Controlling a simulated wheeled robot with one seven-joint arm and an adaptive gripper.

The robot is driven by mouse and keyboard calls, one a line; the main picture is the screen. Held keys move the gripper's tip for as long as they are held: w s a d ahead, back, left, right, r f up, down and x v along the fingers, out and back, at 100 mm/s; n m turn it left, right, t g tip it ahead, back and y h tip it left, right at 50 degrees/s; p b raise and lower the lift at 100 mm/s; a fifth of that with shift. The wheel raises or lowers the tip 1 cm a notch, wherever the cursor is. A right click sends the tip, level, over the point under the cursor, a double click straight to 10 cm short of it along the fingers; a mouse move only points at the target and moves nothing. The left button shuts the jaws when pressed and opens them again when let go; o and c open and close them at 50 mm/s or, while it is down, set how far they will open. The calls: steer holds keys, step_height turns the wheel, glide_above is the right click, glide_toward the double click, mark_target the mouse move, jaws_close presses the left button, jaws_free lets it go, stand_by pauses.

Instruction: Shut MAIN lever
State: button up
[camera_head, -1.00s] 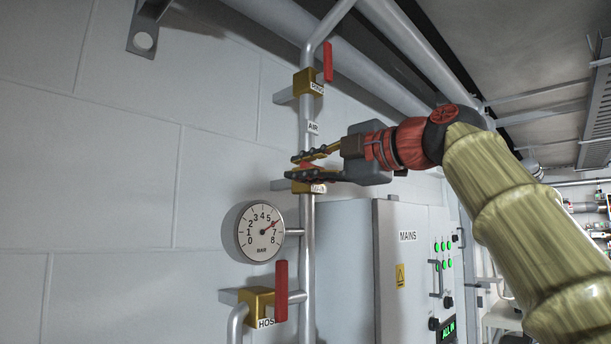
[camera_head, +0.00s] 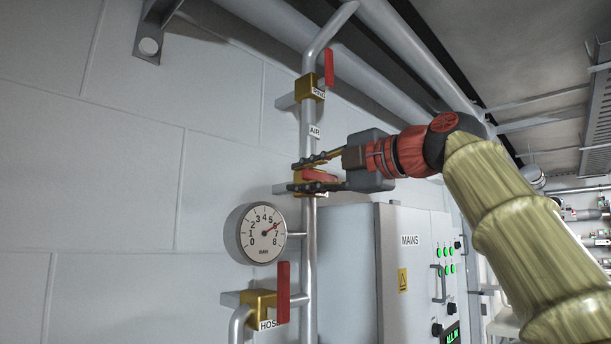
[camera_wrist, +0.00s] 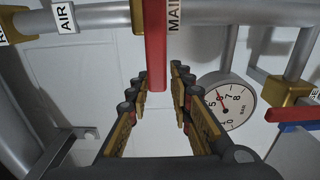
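The MAIN valve has a brass body (camera_head: 300,181) on the vertical pipe and a red lever (camera_head: 321,175). In the wrist view, the red lever (camera_wrist: 156,50) hangs from the top edge beside the MAIN label (camera_wrist: 173,12). In the head view it sticks out from the valve towards my gripper. My gripper (camera_head: 296,176) is open, one finger above the lever and one below. The wrist view shows my gripper's fingers (camera_wrist: 159,72) on either side of the lever's end, with gaps visible. The fingers partly hide the valve body in the head view.
A pressure gauge (camera_head: 262,233) sits just below. A HOSE valve with a red lever (camera_head: 283,292) is lower, and another red-lever valve (camera_head: 309,88) is above. The MAINS cabinet (camera_head: 395,270) stands to the right. The wall (camera_head: 120,200) on the left is bare.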

steer(key=shift+o, duration=1.4)
steer(key=v, duration=1.2)
steer(key=shift+r, duration=0.1)
